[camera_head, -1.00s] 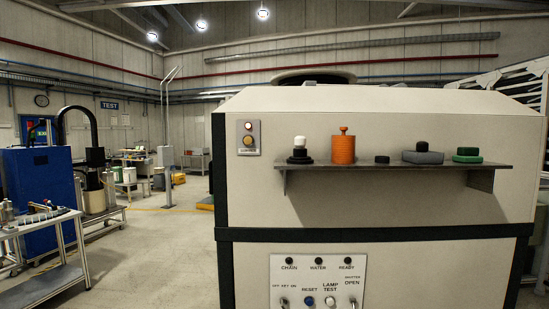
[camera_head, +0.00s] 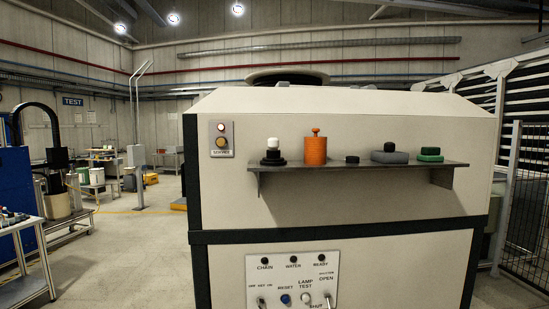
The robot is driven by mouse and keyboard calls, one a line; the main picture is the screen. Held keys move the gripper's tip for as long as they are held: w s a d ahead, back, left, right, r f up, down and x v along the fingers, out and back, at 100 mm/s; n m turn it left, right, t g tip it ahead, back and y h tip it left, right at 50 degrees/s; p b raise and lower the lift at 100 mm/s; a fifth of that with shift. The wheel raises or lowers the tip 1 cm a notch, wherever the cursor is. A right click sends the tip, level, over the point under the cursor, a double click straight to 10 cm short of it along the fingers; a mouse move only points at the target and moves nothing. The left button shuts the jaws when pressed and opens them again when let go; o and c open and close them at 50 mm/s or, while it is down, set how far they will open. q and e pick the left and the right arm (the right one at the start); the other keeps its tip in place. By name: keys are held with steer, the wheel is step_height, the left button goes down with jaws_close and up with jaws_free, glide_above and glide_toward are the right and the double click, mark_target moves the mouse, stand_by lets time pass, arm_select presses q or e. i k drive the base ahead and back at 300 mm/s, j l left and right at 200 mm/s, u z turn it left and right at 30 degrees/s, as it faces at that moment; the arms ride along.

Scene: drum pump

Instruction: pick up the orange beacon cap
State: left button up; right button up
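The orange beacon cap (camera_head: 316,150) stands upright on a dark shelf (camera_head: 350,168) fixed to the front of a large beige machine (camera_head: 340,205). It is a ribbed orange cylinder with a small knob on top. It stands between a black piece with a white top (camera_head: 272,152) on its left and a small black knob (camera_head: 352,159) on its right, apart from both. Neither of my grippers is in view.
A grey block with a black knob (camera_head: 389,155) and a green knob (camera_head: 430,155) sit farther right on the shelf. Below is a control panel (camera_head: 292,278) with lamps and switches. Open floor (camera_head: 120,250) lies left; a mesh fence (camera_head: 525,215) stands right.

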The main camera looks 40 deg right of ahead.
mark_target(315, 146)
steer(key=k+l+z, duration=0.1)
steer(key=z, duration=1.05)
